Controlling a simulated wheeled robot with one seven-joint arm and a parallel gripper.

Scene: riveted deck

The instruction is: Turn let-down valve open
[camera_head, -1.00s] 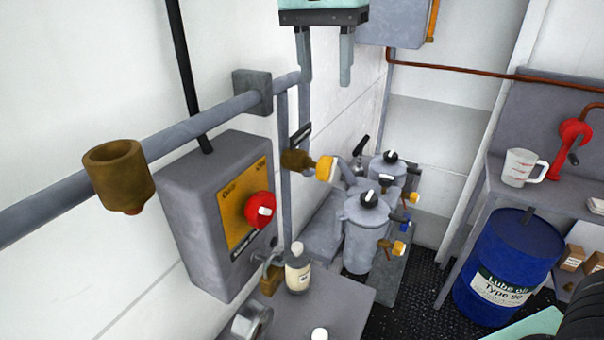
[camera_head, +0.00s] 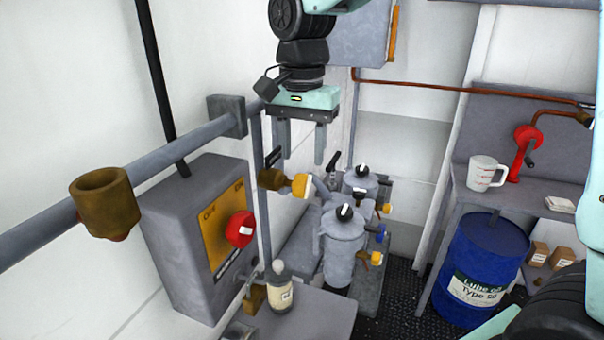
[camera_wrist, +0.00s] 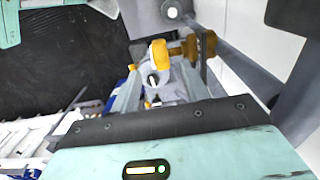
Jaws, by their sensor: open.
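A brass valve (camera_head: 270,179) with a yellow handle (camera_head: 300,186) sits on the vertical pipe by the left wall, with a small dark label above it. I cannot read the label, so I cannot confirm that this is the let-down valve. The wrist view shows the yellow handle (camera_wrist: 160,55) and brass body (camera_wrist: 190,47) beyond the fingers. My gripper (camera_head: 304,155) is open and empty, fingers pointing down. In the head view its fingertips appear just above the handle; no contact is visible. The wrist view shows my gripper's fingers (camera_wrist: 158,82) spread apart.
A grey control box (camera_head: 190,235) with a red knob and an open brass cup (camera_head: 103,200) stand at left. Grey filter pots (camera_head: 340,240) with smaller yellow-handled valves stand below. A bottle (camera_head: 280,290) is in front. A blue drum (camera_head: 480,262) stands at right.

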